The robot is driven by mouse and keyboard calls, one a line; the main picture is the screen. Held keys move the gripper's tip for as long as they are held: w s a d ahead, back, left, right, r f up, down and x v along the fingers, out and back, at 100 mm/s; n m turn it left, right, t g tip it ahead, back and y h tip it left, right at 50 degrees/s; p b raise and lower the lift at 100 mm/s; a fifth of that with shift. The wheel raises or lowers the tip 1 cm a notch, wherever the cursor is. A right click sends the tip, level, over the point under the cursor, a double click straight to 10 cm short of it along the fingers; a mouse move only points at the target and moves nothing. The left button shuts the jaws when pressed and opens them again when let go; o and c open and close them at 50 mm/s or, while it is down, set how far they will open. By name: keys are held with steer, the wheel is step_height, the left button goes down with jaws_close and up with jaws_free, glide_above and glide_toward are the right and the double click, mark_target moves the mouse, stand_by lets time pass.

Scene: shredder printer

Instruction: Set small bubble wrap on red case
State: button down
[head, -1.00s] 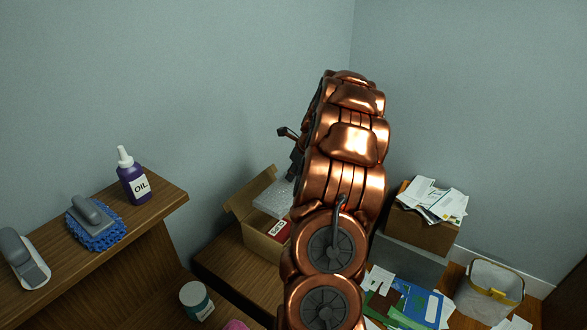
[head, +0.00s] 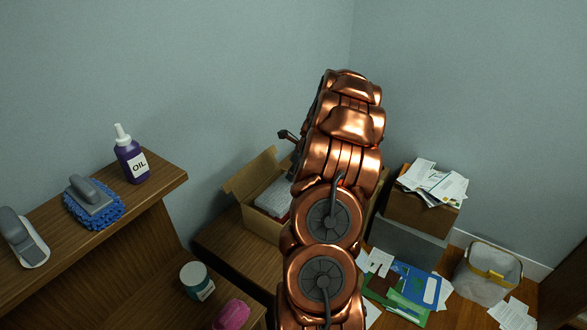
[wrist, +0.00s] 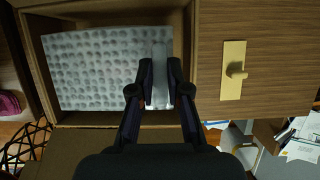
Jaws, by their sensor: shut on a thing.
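The small bubble wrap (wrist: 100,70) is a pale, dimpled sheet inside the open cardboard box in the wrist view. My gripper (wrist: 160,72) is shut on its right part, with one dark finger on each side of a pinched strip. The bubble wrap (head: 273,196) also shows in the box in the head view, partly hidden by my copper arm. My fingers are hidden in the head view.
The cardboard box (head: 255,224) has raised walls and an open flap around the wrap. A wooden drawer front with a brass handle (wrist: 235,70) lies beside it. A paper-filled box (head: 422,212) stands right.

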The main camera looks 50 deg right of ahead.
steer(key=shift+f+b, duration=0.35)
steer(key=shift+f, duration=2.9)
steer(key=c, duration=1.1)
jaws_free()
steer(key=shift+o, duration=0.2)
steer(key=shift+r, duration=0.1)
steer(key=v, duration=1.1)
steer(key=shift+s+r, duration=0.15)
steer(key=shift+r, duration=0.25)
